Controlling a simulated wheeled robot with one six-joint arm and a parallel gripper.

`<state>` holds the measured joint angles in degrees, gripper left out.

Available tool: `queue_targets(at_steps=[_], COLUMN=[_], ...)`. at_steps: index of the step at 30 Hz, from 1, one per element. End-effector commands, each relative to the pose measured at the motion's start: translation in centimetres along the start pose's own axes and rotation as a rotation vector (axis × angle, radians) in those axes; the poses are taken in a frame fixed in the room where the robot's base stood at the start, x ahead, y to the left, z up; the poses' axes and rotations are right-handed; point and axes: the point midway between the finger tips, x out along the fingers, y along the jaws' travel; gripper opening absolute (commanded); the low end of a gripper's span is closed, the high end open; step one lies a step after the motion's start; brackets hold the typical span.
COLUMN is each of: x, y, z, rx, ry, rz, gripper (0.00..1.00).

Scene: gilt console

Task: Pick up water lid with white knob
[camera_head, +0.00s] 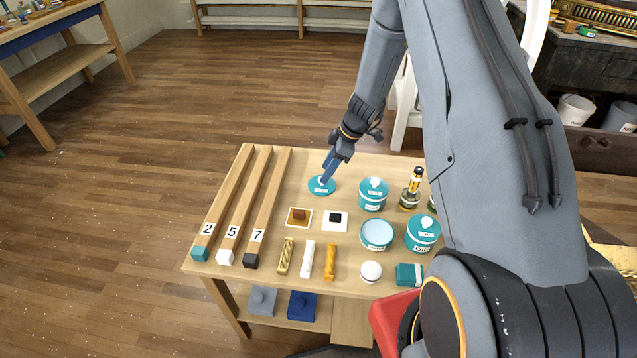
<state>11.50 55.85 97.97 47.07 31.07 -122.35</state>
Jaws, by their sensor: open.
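A round teal lid (322,188) lies flat on the wooden table near its far middle. Its white knob is mostly hidden behind my gripper, and any label on it is too small to read. My gripper (325,179) points down right over this lid with its blue fingers around or just beside the knob; I cannot tell which. It is open. Two teal pots with white-knobbed lids, one behind (373,194) and one in front (423,233), stand to the right. A teal pot with no knob showing (377,234) stands between them and the table's middle.
Three long wooden bars marked 2, 5 and 7 (232,200) lie at the left of the table (330,160). My arm hides the table's right side.

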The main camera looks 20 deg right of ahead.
Motion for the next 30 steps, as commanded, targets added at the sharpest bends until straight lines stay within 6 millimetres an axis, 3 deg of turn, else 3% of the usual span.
queue_targets(at_steps=[6,16,17,24,30], x=[2.3,3.0,3.0,2.9,2.9], y=[-0.1,-0.1,-0.1,-0.1,-0.1], z=[0.0,-0.1,-0.1,-0.1,-0.1], rx=[-0.001,-0.003,-0.003,-0.003,-0.003], ry=[0.000,0.000,0.000,0.000,0.000], rz=[-0.001,0.000,0.000,0.000,0.000], gripper=[0.43,0.43,0.41,0.00,0.00])
